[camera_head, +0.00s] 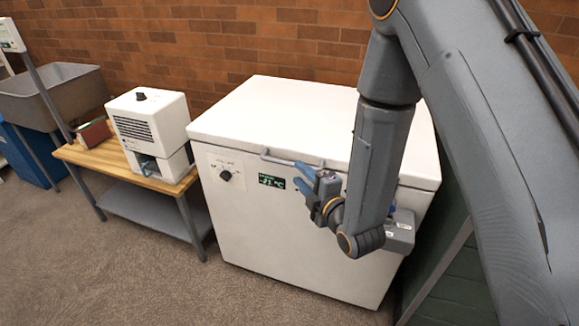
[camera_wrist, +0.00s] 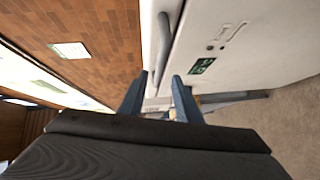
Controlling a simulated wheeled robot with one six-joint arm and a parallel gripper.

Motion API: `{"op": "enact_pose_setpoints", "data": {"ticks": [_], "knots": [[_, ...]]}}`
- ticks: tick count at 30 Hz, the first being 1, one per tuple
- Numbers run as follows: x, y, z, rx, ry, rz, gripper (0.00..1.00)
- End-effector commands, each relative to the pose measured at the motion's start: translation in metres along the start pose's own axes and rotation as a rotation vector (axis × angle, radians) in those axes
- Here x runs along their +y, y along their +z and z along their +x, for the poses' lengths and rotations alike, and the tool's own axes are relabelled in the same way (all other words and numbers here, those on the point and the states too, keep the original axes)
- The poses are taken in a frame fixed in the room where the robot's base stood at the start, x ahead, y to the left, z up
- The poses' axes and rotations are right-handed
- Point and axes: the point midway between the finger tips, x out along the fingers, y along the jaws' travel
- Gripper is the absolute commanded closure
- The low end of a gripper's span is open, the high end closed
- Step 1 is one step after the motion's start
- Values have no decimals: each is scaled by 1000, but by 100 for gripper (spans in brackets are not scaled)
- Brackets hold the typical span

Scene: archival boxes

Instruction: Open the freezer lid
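The white chest freezer (camera_head: 265,235) stands against the brick wall with its lid (camera_head: 285,112) down. A grey bar handle (camera_head: 280,160) runs along the lid's front edge. My gripper (camera_head: 303,178) is at the freezer's front, close to the right part of the handle, with its blue fingers pointing left. In the wrist view the two fingers (camera_wrist: 160,76) are spread apart, and the handle (camera_wrist: 163,45) runs toward the space between their tips. I cannot tell whether they touch it. My arm hides part of the freezer's right side.
A display (camera_head: 271,181) and a knob (camera_head: 225,175) are on the freezer's front. To the left, a wooden-topped table (camera_head: 88,160) holds a white device (camera_head: 148,120) and a small reddish box (camera_head: 93,133). A grey sink (camera_head: 50,95) stands beyond. The carpet in front is clear.

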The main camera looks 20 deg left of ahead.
Motion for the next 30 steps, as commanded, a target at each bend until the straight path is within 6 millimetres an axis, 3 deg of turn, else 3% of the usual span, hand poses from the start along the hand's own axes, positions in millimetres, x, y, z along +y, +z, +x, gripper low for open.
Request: {"op": "enact_pose_setpoints", "data": {"ticks": [16, 28, 30], "knots": [[2, -2, 69, 4, 8, -7, 70], [1, -2, 77, 3, 6, -6, 70], [1, -2, 77, 3, 6, -6, 81]]}}
